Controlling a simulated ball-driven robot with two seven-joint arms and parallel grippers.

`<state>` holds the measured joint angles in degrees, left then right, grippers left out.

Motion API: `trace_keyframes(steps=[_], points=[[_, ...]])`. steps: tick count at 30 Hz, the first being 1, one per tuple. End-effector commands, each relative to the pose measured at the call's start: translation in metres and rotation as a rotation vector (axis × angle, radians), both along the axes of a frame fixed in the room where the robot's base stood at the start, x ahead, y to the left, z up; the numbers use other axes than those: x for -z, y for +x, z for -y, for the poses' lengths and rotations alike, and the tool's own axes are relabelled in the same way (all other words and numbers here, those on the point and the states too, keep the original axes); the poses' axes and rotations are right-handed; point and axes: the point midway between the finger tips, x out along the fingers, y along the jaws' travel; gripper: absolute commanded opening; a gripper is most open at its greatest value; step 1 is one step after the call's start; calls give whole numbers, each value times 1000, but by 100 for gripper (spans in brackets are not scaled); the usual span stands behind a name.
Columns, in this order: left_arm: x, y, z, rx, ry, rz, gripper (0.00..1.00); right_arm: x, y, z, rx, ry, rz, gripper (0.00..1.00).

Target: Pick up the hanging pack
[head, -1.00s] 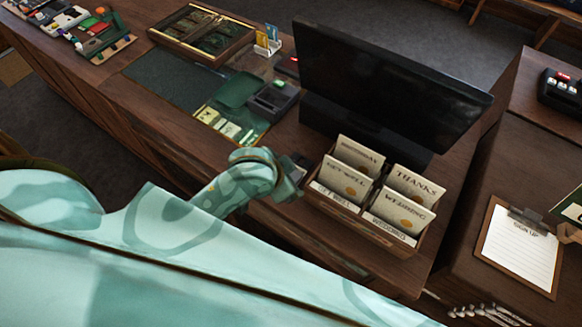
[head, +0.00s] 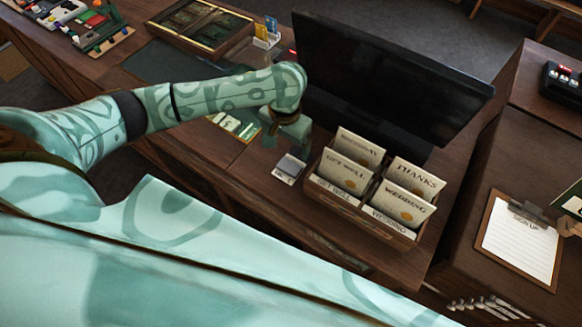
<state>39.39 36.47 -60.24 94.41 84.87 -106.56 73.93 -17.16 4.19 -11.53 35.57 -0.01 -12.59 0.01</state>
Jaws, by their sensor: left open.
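I cannot make out for certain which thing is the hanging pack. A dark green and white card or pack (head: 573,203) is cut off by the right edge. Small blue and yellow packs (head: 266,32) stand upright in a small holder on the far side of the counter. My left gripper (head: 290,133) is open and empty, pointing down over the counter, left of the card box. A small grey and white item (head: 289,168) lies just below it, apart from it.
A wooden box of greeting cards (head: 365,210) stands at the front right of the counter (head: 235,170). A large dark screen (head: 385,85) stands behind it. A clipboard (head: 520,245) lies on the right-hand surface, with several metal pieces (head: 488,307) below it.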

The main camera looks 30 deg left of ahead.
Motion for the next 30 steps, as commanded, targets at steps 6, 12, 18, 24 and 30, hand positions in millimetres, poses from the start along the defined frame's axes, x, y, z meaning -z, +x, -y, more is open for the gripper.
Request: trace_keyframes(steps=[6,12,18,24,30], points=[[45,0,0,0,-1,0,89,17,-1,3,-2,-3,-2,30],[55,0,2,1,-1,2,89,21,-1,5,-2,-8,-3,30],[86,-1,10,2,-2,-1,89,34,-2,7,-2,-9,-4,30],[104,0,8,2,-2,4,89,40,-3,7,-2,-10,-6,30],[102,0,8,3,-2,4,72,38,-3,7,-1,-10,-6,30]])
